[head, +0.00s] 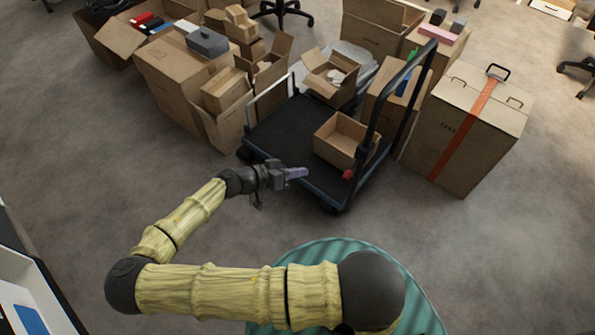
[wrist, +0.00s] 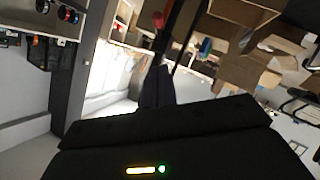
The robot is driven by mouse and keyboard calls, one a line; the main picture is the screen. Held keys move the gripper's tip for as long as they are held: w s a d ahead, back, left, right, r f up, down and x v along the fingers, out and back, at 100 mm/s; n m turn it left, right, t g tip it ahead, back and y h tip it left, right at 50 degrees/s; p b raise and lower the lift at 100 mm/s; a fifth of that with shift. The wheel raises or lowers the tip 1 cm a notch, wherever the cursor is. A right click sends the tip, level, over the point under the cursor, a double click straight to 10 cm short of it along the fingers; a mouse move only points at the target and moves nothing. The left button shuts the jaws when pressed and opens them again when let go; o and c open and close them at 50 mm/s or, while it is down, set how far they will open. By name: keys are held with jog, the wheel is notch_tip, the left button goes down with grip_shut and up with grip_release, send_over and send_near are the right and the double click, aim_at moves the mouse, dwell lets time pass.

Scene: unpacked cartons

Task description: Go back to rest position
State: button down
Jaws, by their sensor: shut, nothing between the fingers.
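My gripper (head: 300,172) is shut and empty in the head view. It hangs in the air in front of the flatbed cart, near the cart's front left side as seen here. My arm stretches from the bottom right to the left and then back up toward the cart. In the wrist view the dark fingers (wrist: 157,87) stand together above the gripper's black body, with nothing seen between them.
The black cart (head: 262,138) carries an open carton (head: 344,138). A tall carton with an orange strap (head: 468,130) stands to its right. Several cartons (head: 180,82) crowd the left and back. A white-topped unit (head: 28,285) is at lower left. The floor (head: 110,185) at left is clear.

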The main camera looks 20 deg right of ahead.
dwell(0.3)
jog(key=s+d+f+g+y, duration=0.2)
jog(key=s+g+y, duration=0.2)
jog(key=s, duration=0.2)
jog(key=s+a+r+n+y, duration=0.3)
jog(key=a+y, duration=0.1)
jog(key=y, duration=0.2)
notch_tip(320, 180, up, 40)
jog(key=n+t+y+p, duration=0.4)
jog(key=n+t+p, duration=0.1)
jog(key=p, duration=1.8)
jog(key=shift+s+a+n, duration=0.15)
jog(key=shift+s+n, duration=0.1)
jog(key=shift+n, duration=0.55)
